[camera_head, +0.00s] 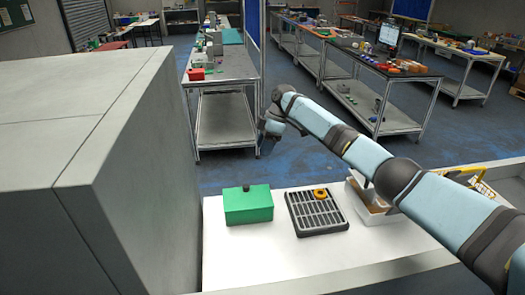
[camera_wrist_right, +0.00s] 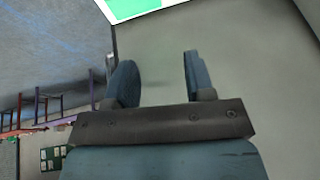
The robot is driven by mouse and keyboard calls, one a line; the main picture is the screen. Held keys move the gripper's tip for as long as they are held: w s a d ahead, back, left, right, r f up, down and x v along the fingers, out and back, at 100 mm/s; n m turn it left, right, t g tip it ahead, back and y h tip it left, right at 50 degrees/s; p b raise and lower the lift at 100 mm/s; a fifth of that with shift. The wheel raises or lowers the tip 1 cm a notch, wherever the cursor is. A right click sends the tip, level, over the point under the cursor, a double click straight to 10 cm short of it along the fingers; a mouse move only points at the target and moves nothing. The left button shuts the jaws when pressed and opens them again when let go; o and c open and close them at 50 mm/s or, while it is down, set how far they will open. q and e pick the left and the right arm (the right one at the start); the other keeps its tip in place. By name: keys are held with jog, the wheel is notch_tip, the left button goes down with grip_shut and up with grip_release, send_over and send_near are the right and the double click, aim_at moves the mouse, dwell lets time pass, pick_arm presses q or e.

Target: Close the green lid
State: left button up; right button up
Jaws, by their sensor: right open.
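A green box (camera_head: 249,207) stands at the left of the white tabletop (camera_head: 240,259) in the head view. Its top looks covered, with a small dark knob (camera_head: 246,188) near the far edge; I cannot tell whether the lid is fully down. My right gripper (camera_head: 269,132) is beyond the table, up and to the right of the box, apart from it. In the right wrist view its two fingers (camera_wrist_right: 158,72) are spread with nothing between them. A green patch with a white border (camera_wrist_right: 140,8) shows at the top there; I cannot tell what it is. My left gripper is not seen.
A dark slotted tray (camera_head: 317,213) with an orange ring (camera_head: 321,194) lies right of the box. A large grey block (camera_head: 75,150) fills the left. Workbenches stand behind.

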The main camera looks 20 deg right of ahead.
jog(key=shift+d+r, duration=0.1)
jog(key=shift+r, duration=0.15)
dwell(0.5)
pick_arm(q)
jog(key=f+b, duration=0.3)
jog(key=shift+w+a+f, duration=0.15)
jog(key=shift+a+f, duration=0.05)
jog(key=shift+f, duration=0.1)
pick_arm(e)
jog(key=v, duration=1.3)
jog(key=shift+d+r, duration=0.15)
jog(key=shift+r, duration=0.2)
